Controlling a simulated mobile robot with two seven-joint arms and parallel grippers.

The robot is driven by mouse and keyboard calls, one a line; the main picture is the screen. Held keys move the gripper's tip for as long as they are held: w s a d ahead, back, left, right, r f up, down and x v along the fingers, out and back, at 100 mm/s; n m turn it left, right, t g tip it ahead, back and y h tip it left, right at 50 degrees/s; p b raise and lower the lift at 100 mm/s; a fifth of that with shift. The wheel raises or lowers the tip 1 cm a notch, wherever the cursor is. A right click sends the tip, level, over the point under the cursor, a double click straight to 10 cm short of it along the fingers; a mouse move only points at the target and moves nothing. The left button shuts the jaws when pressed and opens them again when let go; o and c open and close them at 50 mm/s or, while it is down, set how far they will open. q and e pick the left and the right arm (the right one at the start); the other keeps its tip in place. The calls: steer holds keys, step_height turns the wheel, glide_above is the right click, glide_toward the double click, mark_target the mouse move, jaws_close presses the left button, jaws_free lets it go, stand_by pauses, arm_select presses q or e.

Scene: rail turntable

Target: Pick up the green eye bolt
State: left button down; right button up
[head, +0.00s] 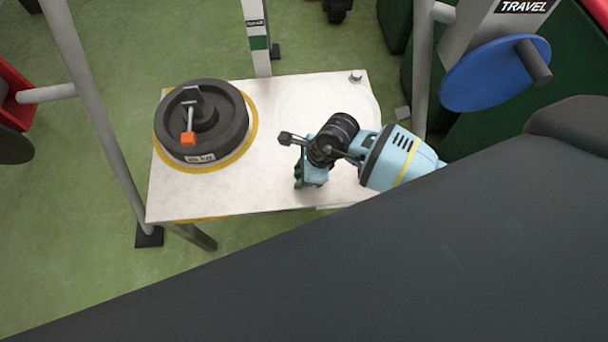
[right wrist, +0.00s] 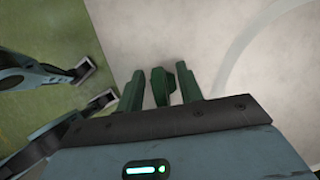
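The green eye bolt (right wrist: 160,87) shows in the right wrist view as a small dark green shape over the white tabletop. My right gripper (right wrist: 161,84) is open, with one dark green finger on each side of it and narrow gaps between. I cannot tell how far the bolt lies below the fingertips. In the head view my right gripper (head: 300,179) points down close to the table's front edge, and I cannot make out the bolt apart from the green fingers there. My left gripper is not in view.
The white table (head: 245,197) carries a dark round turntable (head: 228,122) with an orange-tipped lever (head: 188,138) at left. A small metal knob (head: 356,77) sits at the back right corner. A blue disc (head: 494,77) stands at right, and posts rise around the table. The front middle tabletop is bare.

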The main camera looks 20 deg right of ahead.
mark_target(298, 173)
steer(key=shift+c, duration=0.2)
jaws_close()
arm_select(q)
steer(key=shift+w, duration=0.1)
arm_select(e)
steer(key=shift+r, duration=0.1)
steer(key=shift+r, duration=0.4)
steer(key=r, duration=0.3)
steer(key=shift+s+p, duration=0.25)
steer(key=shift+p, duration=0.15)
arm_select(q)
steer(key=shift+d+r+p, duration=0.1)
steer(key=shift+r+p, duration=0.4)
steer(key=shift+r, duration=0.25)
arm_select(e)
steer(key=s+r, duration=0.1)
steer(key=s, duration=1.4)
steer(key=shift+s, duration=0.25)
